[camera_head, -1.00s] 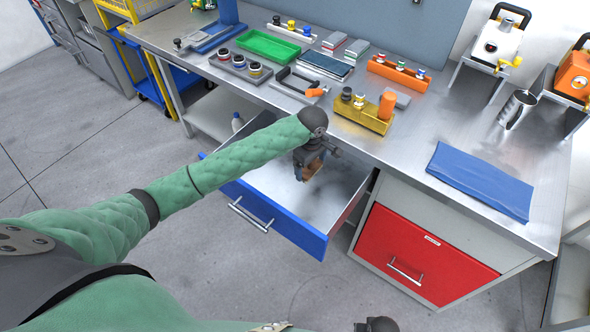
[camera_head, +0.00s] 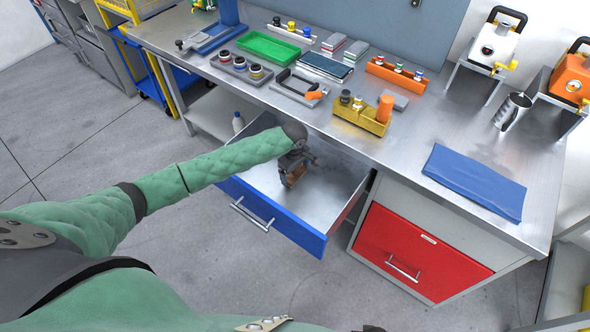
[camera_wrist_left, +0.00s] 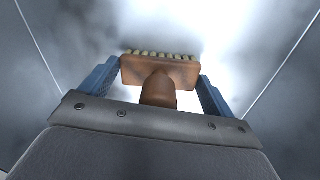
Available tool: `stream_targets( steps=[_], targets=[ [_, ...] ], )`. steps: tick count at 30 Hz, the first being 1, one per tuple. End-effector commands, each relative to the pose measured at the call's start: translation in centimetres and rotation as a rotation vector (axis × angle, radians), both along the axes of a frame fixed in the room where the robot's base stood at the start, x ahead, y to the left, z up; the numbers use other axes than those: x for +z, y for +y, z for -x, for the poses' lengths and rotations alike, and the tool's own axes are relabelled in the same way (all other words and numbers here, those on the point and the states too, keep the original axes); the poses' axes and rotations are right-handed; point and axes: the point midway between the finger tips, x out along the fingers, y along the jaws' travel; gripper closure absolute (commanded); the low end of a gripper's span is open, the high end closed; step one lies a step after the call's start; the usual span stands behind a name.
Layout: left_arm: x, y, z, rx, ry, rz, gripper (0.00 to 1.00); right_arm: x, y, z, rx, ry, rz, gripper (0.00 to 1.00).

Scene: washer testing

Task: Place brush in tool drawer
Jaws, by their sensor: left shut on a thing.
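The brush (camera_wrist_left: 160,75) has a brown wooden body with a row of pale bristles. In the left wrist view it sits between the two blue-grey fingers of my left gripper (camera_wrist_left: 157,82), which is shut on it. In the head view my left gripper (camera_head: 291,178) is inside the open blue-fronted drawer (camera_head: 270,218), with part of the brown brush (camera_head: 294,177) showing below it. The drawer's bare metal floor lies under the brush. I cannot tell whether the brush touches the floor. My right gripper is not clearly in view.
A metal workbench (camera_head: 400,155) stands above the drawer, with a yellow holder (camera_head: 362,116), a green tray (camera_head: 268,47) and a blue mat (camera_head: 474,181) on it. A shut red drawer (camera_head: 418,250) is to the right. The open drawer's right part is clear.

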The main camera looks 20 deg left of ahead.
Motion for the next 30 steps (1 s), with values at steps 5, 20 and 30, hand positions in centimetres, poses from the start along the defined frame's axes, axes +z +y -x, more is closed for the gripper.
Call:
stream_targets(
  steps=[5, 20, 30],
  targets=[
    [0.0, 0.0, 0.0, 0.0, 0.0, 0.0, 0.35, 0.0, 0.0, 0.0, 0.0, 0.0, 0.0, 0.6],
    [0.4, 0.0, 0.0, 0.001, 0.0, 0.0, 0.0, -0.3, -0.1, 0.1, 0.0, 0.004, 0.002, 0.6],
    [6.2, 0.1, 0.2, -0.001, -0.003, 0.001, 0.0, 3.1, 0.9, -0.5, -0.005, 0.017, -0.011, 0.6]
  ],
)
